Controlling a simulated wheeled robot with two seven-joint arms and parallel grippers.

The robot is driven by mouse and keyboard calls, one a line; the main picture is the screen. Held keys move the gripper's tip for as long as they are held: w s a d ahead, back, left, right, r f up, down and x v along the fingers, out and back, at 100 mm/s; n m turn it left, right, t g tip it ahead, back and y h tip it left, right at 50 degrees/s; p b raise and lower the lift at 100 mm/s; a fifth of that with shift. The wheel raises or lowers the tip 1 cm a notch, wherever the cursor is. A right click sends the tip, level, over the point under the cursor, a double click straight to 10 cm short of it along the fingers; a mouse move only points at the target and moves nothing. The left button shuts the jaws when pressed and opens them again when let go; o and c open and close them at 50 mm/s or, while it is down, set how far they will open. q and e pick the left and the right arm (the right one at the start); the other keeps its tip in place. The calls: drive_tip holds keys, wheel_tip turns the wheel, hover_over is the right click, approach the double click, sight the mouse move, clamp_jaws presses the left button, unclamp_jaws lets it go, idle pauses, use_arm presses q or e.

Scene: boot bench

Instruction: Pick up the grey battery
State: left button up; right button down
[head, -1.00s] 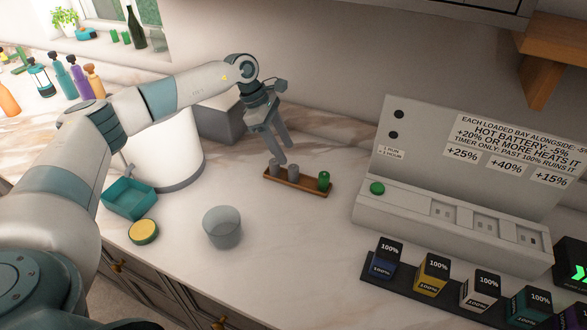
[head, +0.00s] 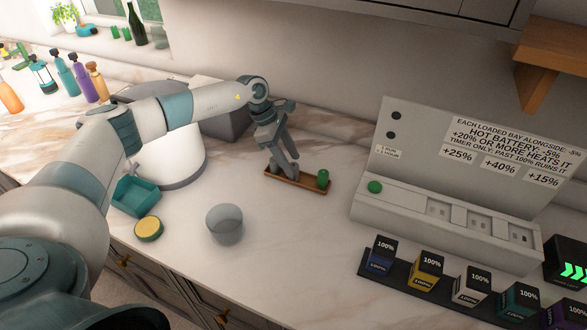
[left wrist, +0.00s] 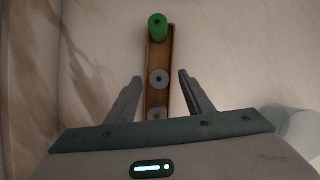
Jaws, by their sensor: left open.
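A small wooden tray (head: 310,189) on the counter holds two grey cylinders and a green one (head: 323,177). In the left wrist view, one grey cylinder (left wrist: 158,78) is in the middle of the tray (left wrist: 164,47) and another grey one (left wrist: 156,113) is nearer my wrist. The green one (left wrist: 157,27) is at the far end. My left gripper (head: 285,171) is open over the tray. Its fingers stand on either side of the middle grey cylinder, with gaps visible. In the head view the fingers largely hide the grey cylinders. My right gripper is not in view.
A grey panel with bays (head: 450,222) stands right, behind several box batteries (head: 426,270) marked 100%. Counter between cup and panel is clear.

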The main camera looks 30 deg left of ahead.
sight(293, 165)
use_arm(q)
drive_tip(key=p+x, duration=0.1)
drive_tip(key=x, duration=0.1)
drive_tip(key=shift+w+d+f+p, duration=0.1)
drive_tip(key=shift+f+p, duration=0.2)
drive_tip(key=shift+d+f, duration=0.1)
drive_tip(key=shift+f, duration=0.2)
drive_tip(key=shift+c, duration=0.6)
clamp_jaws()
